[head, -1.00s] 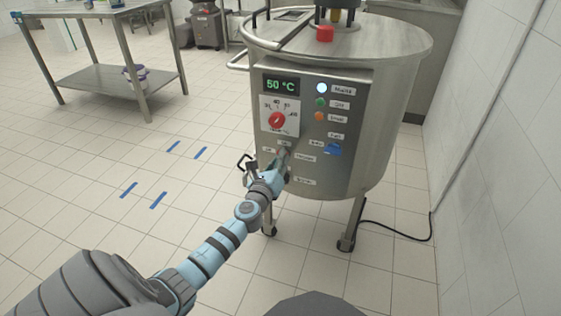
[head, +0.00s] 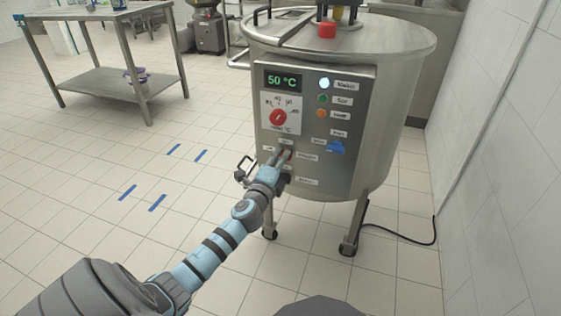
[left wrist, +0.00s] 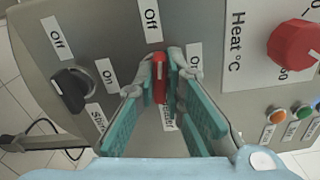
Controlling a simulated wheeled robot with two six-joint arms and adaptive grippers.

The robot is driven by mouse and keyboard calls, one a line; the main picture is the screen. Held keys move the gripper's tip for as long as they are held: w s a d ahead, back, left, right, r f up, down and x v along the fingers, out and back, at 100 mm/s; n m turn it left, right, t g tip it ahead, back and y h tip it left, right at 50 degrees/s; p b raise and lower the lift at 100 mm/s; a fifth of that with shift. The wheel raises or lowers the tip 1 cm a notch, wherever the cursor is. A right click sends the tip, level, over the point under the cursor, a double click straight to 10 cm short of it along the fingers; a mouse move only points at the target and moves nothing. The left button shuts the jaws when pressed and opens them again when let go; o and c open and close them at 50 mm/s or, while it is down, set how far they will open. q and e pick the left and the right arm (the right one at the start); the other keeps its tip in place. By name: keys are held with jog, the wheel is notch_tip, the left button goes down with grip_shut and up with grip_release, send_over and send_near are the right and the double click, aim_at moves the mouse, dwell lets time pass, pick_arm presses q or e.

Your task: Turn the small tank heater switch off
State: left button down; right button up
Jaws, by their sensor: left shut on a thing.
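The small tank heater switch is a small red handle (left wrist: 158,75) on the steel control panel (head: 330,155) of the tank. My left gripper (head: 283,155) reaches the panel's lower left part and is shut on this handle, one finger on each side, as the left wrist view (left wrist: 161,82) shows. In that view the handle stands upright, its upper end toward the "Off" label (left wrist: 151,18). The "On" label (left wrist: 194,56) is to its right. The fingers partly cover the label below the handle. My right gripper is not in view.
A black stirrer knob (left wrist: 70,90) is beside the fingers. Above on the panel are a red heat dial (head: 277,117), a display (head: 282,82) reading 50 °C and indicator lights (head: 321,98). A blue switch (head: 336,146) is to the right. A steel table (head: 105,80) stands at the back left.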

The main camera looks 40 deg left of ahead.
pick_arm(q)
jog(key=shift+f+n+b, duration=0.15)
jog(key=shift+n+b, duration=0.15)
jog(key=shift+n, duration=0.7)
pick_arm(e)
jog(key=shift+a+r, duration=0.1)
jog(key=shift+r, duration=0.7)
pick_arm(q)
jog(key=c, duration=1.7)
grip_release()
jog(key=shift+s, duration=0.15)
jog(key=v, duration=1.1)
jog(key=shift+s+d, duration=0.2)
jog(key=shift+s, duration=0.15)
